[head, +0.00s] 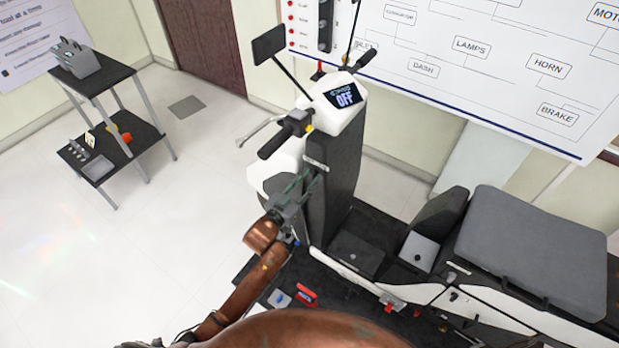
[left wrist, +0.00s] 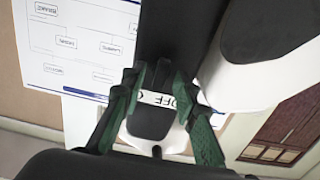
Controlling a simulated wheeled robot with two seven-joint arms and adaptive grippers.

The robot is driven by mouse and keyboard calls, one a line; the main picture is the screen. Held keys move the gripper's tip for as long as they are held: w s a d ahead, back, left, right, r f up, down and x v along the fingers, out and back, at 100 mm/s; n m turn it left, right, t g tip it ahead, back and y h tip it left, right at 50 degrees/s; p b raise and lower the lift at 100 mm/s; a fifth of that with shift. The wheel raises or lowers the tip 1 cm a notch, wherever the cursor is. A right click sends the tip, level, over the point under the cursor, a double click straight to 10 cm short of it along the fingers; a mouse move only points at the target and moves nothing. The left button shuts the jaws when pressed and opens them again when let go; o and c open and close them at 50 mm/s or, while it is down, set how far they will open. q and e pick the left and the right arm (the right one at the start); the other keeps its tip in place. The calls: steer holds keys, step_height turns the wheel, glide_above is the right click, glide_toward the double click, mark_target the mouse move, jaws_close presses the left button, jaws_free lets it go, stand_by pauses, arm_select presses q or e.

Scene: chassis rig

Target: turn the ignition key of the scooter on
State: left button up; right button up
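The scooter (head: 335,170) stands in the middle of the head view, with a dark front column and a display (head: 345,95) reading OFF. A small white label strip (head: 316,164) sits on the column, above my left gripper (head: 303,184). In the left wrist view the strip (left wrist: 156,98) reads OFF with an arrow and lies between the green fingers of my left gripper (left wrist: 157,76). These fingers are spread apart, close to the column. I cannot make out the ignition key; it may be hidden by the fingers. My right gripper is not in view.
The handlebar grip (head: 274,143) and a mirror (head: 269,44) stick out above my left gripper. The seat (head: 535,250) is at the right. A black shelf cart (head: 100,80) stands at the far left, with clear floor between.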

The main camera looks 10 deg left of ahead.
arm_select(q)
steer(key=shift+w+d, duration=0.1)
steer(key=shift+w, duration=0.15)
jaws_close()
